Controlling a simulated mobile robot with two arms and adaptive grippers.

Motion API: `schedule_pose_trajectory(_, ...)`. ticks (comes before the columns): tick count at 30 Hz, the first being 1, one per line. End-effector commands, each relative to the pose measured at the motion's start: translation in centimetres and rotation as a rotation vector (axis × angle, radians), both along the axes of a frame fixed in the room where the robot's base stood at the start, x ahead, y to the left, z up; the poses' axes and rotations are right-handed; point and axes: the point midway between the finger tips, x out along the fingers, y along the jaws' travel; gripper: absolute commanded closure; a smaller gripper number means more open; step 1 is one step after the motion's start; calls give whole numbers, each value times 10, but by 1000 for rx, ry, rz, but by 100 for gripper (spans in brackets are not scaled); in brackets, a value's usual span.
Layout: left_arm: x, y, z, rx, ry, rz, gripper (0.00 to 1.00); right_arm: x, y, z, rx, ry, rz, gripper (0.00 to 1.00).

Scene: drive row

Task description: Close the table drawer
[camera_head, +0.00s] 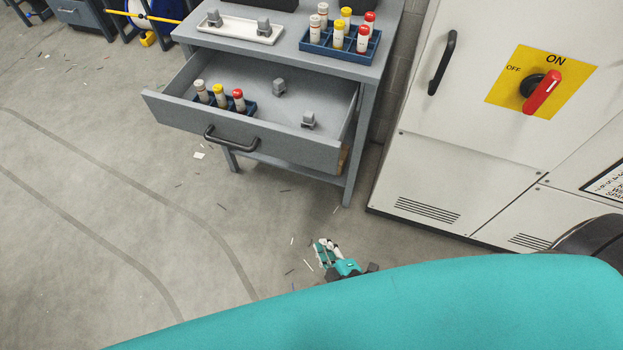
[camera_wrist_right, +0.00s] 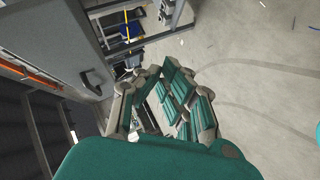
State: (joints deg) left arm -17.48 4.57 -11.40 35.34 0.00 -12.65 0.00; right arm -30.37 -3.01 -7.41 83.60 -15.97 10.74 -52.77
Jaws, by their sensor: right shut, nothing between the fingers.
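The grey table drawer (camera_head: 310,148) is pulled well out of the grey table (camera_head: 358,68). Its black bar handle (camera_head: 230,140) is on the front panel. My left gripper is not in view.
On the tabletop are a white tray (camera_head: 240,30) with grey blocks and a blue rack (camera_head: 340,52) of vials. A white cabinet (camera_head: 430,160) with a red switch (camera_head: 543,92) stands at the right. Open floor (camera_head: 120,200) lies left of the drawer.

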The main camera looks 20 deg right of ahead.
Motion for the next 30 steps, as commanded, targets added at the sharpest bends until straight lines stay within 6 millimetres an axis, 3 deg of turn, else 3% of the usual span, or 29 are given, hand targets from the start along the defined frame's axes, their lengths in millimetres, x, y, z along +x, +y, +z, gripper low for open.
schedule_pose_trajectory(1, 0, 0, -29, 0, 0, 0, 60, 13, 1, 11, -75, -117, 28, 100)
schedule_pose_trajectory(3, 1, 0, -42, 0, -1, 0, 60, 27, 0, 47, -189, -262, 57, 100)
schedule_pose_trajectory(6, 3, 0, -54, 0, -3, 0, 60, 36, -3, 87, -323, -410, 76, 100)
schedule_pose_trajectory(10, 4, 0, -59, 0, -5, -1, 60, 40, -5, 117, -415, -504, 77, 100)
schedule_pose_trajectory(17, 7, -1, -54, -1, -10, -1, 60, 63, -2, 126, -433, -523, 79, 100)
schedule_pose_trajectory(28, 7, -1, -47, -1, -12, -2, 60, 140, 11, 126, -430, -521, 80, 100)
schedule_pose_trajectory(30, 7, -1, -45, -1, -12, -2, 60, 150, 4, 125, -434, -519, 81, 100)
